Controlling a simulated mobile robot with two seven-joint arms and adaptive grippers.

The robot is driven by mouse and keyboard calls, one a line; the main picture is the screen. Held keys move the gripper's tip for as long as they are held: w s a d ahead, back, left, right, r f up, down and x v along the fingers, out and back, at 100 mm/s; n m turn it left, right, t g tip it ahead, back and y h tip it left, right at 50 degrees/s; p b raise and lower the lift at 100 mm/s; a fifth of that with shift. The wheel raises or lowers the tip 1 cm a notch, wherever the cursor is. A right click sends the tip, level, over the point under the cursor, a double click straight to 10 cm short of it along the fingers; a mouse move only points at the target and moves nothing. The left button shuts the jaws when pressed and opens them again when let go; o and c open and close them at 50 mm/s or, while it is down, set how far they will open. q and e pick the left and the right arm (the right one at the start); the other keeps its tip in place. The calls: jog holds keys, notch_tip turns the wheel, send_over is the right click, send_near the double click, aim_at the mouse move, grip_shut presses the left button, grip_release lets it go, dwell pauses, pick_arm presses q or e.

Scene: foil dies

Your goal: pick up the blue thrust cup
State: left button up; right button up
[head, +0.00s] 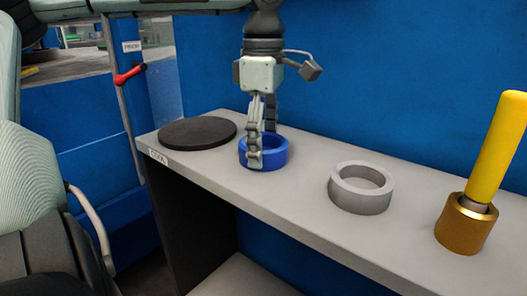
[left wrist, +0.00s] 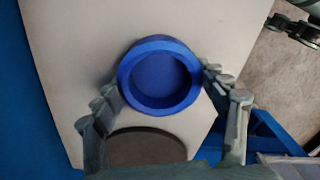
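The blue thrust cup (head: 278,154) is a short, wide ring standing upright on the grey shelf. My left gripper (head: 262,148) points down at it, with one finger in front of the cup and the other towards its far side. In the left wrist view the cup (left wrist: 126,84) shows between the two fingertips of the left gripper (left wrist: 158,78), one at each side. The fingertips are at or very near its outer wall; I cannot tell whether they press on it. My right gripper is not in the head view; a dark jointed part (left wrist: 294,30) at the wrist view's upper right may belong to it.
A dark round disc (head: 197,132) lies left of the cup, near the shelf's end. A grey ring (head: 361,198) stands to the right, then a brass cup (head: 466,226) with a yellow handle (head: 500,148). A blue wall (head: 380,70) runs behind the shelf (head: 293,205).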

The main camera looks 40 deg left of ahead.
pick_arm(q)
jog(key=c, duration=0.7)
jog(key=shift+c, duration=0.6)
jog(key=shift+r, duration=0.15)
